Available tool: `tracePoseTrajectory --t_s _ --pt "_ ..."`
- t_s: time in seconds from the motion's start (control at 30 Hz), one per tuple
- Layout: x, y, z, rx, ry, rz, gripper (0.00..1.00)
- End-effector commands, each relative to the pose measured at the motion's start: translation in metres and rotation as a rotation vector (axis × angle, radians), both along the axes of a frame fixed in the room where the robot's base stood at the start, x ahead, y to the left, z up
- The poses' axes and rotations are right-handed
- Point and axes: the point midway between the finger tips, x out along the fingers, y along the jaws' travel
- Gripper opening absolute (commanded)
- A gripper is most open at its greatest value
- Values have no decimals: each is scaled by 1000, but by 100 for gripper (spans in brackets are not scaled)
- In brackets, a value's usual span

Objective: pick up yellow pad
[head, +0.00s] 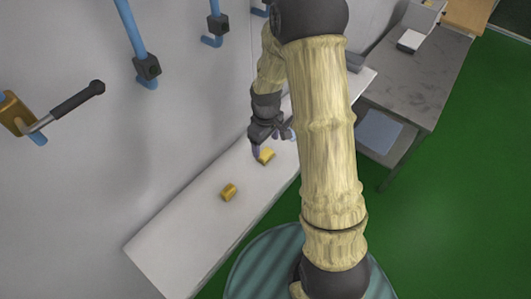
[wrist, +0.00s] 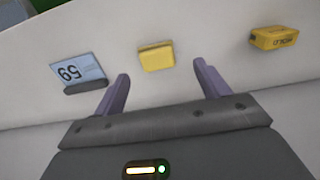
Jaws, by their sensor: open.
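A plain yellow pad (wrist: 156,57) lies on the white shelf (wrist: 205,40). In the wrist view it sits beyond my gripper (wrist: 163,76), roughly between the two purple fingers, with a gap to each. My gripper is open and empty. In the head view my gripper (head: 273,146) is low over the shelf (head: 180,238), close to a yellow piece (head: 266,156) that appears to be this pad. The fingers partly cover that area, so I cannot tell their exact height above the shelf.
A yellow box with dark lettering (wrist: 274,39) lies to the right in the wrist view. In the head view, a second yellow piece (head: 228,192) lies nearer, and the shelf's near end is clear.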

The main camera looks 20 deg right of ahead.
Motion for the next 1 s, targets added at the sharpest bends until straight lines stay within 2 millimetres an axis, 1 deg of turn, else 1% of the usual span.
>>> tracePoseTrajectory --t_s 0.1,0.47,0.57,0.9,1.0 --pt "0 0 -4 0 0 0 75" --pt "0 -1 -6 0 1 -1 75" --pt "1 -1 -13 0 3 -1 75" --pt "5 -4 -48 0 3 -1 75" --pt "5 -4 -54 -1 1 -1 75"
